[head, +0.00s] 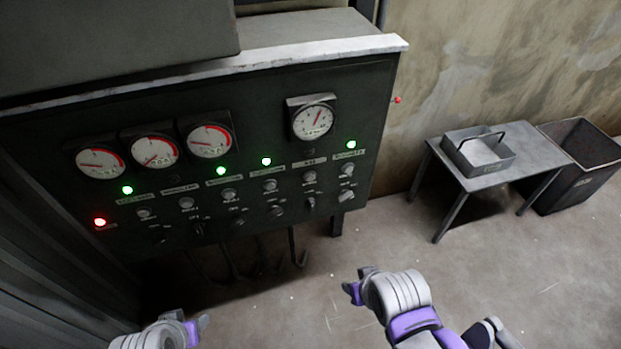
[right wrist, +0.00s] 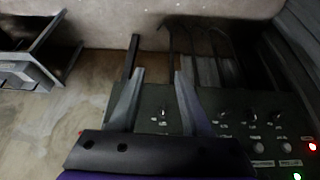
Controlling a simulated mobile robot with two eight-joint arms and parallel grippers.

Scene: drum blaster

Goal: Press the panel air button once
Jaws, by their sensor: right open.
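The dark control panel (head: 270,130) stands across the left and middle of the head view. It carries a row of grey round buttons, such as one button (head: 309,177), with switches or knobs below. The labels are too blurred to read, so I cannot tell which button is air. My right gripper (head: 354,286) shows below and right of the panel in the head view. In the right wrist view my right gripper (right wrist: 158,74) is open and empty, with the panel (right wrist: 235,130) behind its fingers. My left gripper (head: 203,324) is at the bottom edge; its jaws are unclear.
Several gauges, including the right one (head: 314,120), sit above green lamps (head: 266,161) and a red lamp (head: 99,222). Hooks (head: 298,250) hang below the panel. A small table (head: 487,180) with a metal tray (head: 478,150) and a bin (head: 580,180) stand right. Floor between is clear.

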